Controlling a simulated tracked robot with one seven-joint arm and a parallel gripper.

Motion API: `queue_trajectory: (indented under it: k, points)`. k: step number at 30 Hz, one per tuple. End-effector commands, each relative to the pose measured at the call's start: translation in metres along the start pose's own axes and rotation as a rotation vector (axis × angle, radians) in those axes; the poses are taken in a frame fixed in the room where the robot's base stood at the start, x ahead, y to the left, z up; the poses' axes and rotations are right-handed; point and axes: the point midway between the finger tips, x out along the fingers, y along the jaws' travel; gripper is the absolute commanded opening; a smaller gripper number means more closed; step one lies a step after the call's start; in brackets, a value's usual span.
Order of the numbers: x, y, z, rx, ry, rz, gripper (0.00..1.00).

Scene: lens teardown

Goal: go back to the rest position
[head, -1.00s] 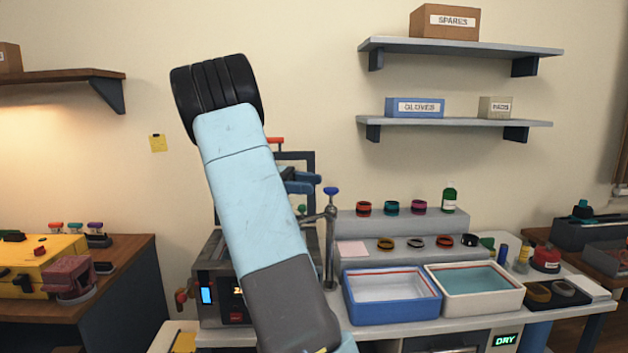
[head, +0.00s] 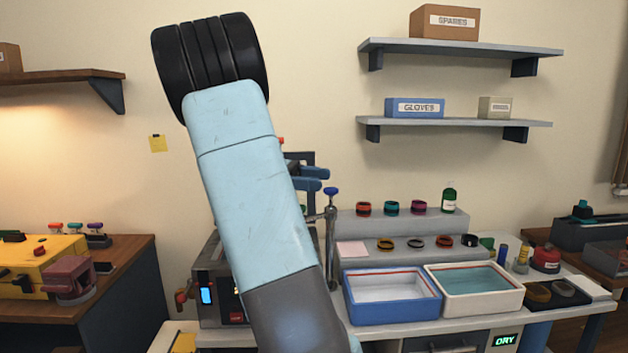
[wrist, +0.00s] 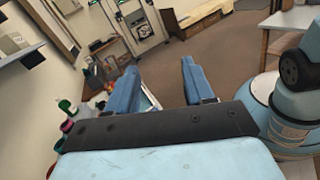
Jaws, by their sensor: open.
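My gripper (wrist: 157,84) shows in the wrist view with its two blue fingers apart and nothing between them. In the head view the blue fingertips (head: 320,180) poke out to the right from behind my pale blue arm, in front of the wall and above the bench. My arm is raised across the middle of the picture and hides the rest of the gripper. The fingers look clear of the bench and its objects.
A blue tray (head: 392,314) and a white tray (head: 474,308) stand on the bench. A tap (head: 331,240) rises near the fingers. Several rings and a green bottle (head: 449,200) line the grey riser (head: 352,223). Shelves (head: 455,122) hang at upper right.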

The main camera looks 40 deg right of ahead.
Motion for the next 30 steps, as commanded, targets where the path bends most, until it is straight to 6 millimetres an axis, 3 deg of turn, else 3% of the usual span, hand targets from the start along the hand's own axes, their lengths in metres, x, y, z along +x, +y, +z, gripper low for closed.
queue_trajectory:
  k: [17, 24, 30]
  points:
    - [0.008, -0.004, -0.005, -0.005, 0.067, 0.003, 0.52]
    - [0.031, -0.03, -0.032, -0.011, 0.379, 0.003, 0.52]
    - [0.036, -0.063, -0.05, 0.012, 0.668, -0.021, 0.52]
